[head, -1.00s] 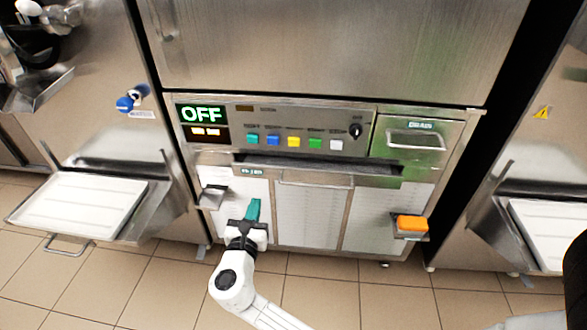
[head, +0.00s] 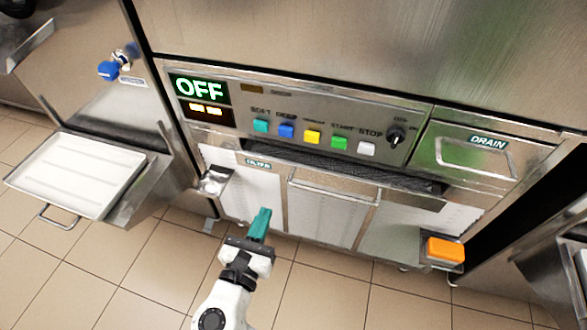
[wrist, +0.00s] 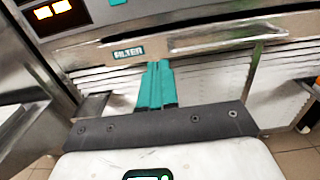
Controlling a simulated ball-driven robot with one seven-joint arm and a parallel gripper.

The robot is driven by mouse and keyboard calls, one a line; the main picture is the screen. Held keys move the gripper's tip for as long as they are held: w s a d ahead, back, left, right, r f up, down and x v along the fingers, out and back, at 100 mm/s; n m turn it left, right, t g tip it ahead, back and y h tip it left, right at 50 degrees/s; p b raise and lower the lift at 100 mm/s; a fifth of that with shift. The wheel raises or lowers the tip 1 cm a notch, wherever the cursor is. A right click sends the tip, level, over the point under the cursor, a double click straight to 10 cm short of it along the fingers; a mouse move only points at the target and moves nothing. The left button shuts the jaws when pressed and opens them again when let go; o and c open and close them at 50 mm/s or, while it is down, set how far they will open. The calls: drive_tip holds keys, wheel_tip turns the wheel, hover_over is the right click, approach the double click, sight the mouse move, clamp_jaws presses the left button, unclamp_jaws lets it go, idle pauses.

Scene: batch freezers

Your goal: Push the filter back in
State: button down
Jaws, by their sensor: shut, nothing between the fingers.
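The filter (head: 415,197) is a wide, flat metal tray below the control panel. Its front strip carries a green FILTER label (head: 258,163) at the left end. Dark mesh shows behind the strip, so the filter stands out from the machine front. In the wrist view, the filter's front strip (wrist: 205,41) crosses the upper part. My gripper (head: 265,211) has teal fingers, shut and empty, in front of the left lower panel and below the label. In the wrist view, the fingertips (wrist: 160,63) reach up close beside the label; I cannot tell if they touch the strip.
The panel above has an OFF display (head: 199,90), several coloured buttons and a knob (head: 396,135). A drain drawer (head: 474,156) is at right. A small metal ledge (head: 214,181) and an orange block (head: 445,250) on a holder jut out below. Tiled floor in front is clear.

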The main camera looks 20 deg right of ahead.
sight(286, 164)
drive_tip(key=b+x, duration=0.2)
drive_tip(key=x, duration=0.9)
drive_tip(key=shift+w+d, duration=0.15)
drive_tip(key=shift+w, duration=0.05)
drive_tip(key=shift+w+d, duration=0.25)
drive_tip(key=shift+w, duration=0.15)
drive_tip(key=shift+x, duration=1.25)
drive_tip(key=shift+s, duration=0.1)
